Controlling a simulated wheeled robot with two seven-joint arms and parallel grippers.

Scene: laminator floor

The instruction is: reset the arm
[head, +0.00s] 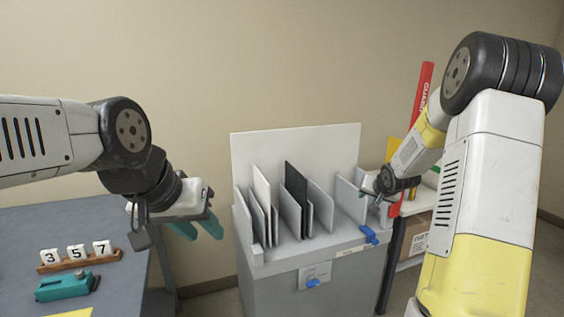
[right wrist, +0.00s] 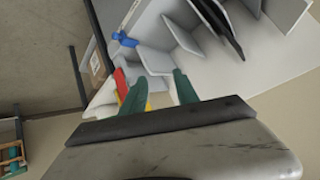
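My left gripper (head: 197,228) has its arm coming in from the left. Its teal fingers point down and are spread apart with nothing between them, left of the grey slotted rack (head: 272,262). My right arm comes down from the upper right, and my right gripper (head: 378,200) is at the right end of the rack, small and partly hidden in the head view. In the right wrist view its green fingers (right wrist: 160,93) stand apart, with no held thing visible between them. Whether they touch the rack I cannot tell.
The rack holds upright panels, including a white one (head: 262,200) and a black one (head: 294,190). Blue clamps (head: 369,235) are on its front. A blue-grey table (head: 30,225) at left bears number blocks (head: 76,252) and a teal tool (head: 67,286). A shelf with a carton (head: 415,238) stands right.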

